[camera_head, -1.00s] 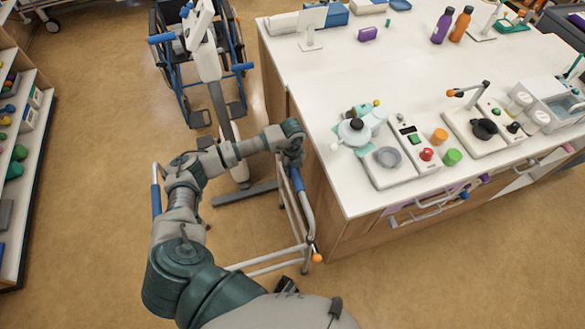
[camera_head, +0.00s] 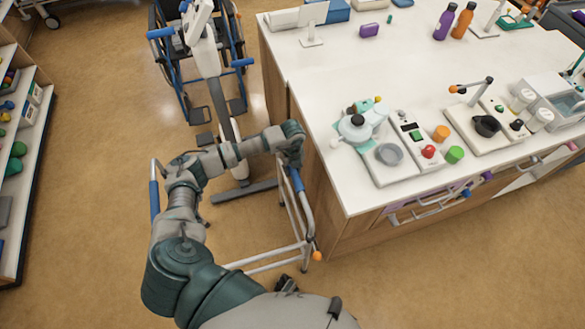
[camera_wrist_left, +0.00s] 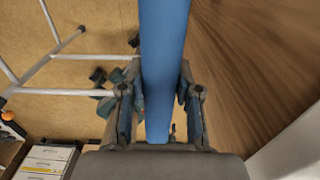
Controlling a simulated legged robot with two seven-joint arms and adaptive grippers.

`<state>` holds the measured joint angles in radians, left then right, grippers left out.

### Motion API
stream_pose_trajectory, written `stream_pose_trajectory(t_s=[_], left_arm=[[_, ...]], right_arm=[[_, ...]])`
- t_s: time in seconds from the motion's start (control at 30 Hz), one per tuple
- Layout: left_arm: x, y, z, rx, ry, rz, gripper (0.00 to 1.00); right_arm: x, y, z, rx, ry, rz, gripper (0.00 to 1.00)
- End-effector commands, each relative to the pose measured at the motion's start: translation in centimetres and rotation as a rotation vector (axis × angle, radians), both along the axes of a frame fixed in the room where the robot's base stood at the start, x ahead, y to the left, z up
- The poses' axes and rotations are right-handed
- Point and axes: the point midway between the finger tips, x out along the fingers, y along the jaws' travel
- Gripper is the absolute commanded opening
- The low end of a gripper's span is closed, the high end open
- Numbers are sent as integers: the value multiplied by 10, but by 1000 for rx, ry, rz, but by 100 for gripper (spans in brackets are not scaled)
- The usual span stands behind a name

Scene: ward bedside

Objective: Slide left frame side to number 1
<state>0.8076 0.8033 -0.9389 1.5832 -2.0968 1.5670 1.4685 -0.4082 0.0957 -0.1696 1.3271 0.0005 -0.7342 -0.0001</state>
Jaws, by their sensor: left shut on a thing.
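A metal walking frame stands on the floor beside the counter. Its blue grip on the picture's right (camera_head: 296,180) is at the counter's side, and its other blue grip (camera_head: 154,201) is at the left, behind my arm. My left gripper (camera_head: 291,160) is at the top of the right-hand grip. In the left wrist view the blue grip (camera_wrist_left: 164,60) runs between the fingers of my left gripper (camera_wrist_left: 160,105), which is shut on it. An orange tip (camera_head: 317,256) shows low on the frame. I see no number 1 marking. My right gripper is not in view.
The white counter (camera_head: 345,85) with wooden sides stands close to the right of the frame. A wheelchair (camera_head: 195,90) and a white stand (camera_head: 205,60) are behind it. Shelves (camera_head: 30,160) stand at the far left. Open floor lies left of the frame.

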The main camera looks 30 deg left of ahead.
Motion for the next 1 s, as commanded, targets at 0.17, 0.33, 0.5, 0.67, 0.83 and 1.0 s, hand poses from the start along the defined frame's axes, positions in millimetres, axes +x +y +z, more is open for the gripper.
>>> stream_pose_trajectory(t_s=[0.17, 0.33, 0.5, 0.67, 0.83, 1.0], left_arm=[[-1, -1, 0, -2, 3, -2, 65], [0, -1, 0, -2, 1, -1, 71], [0, 0, 1, -1, 1, -1, 71], [0, 0, 13, -1, -1, -1, 71], [0, 0, 33, -1, -2, -1, 71], [0, 0, 51, -1, -1, -1, 71]], right_arm=[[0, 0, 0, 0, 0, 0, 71], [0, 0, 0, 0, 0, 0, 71], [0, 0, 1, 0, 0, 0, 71], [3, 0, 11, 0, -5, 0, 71], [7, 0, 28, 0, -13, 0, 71], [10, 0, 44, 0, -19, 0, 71]])
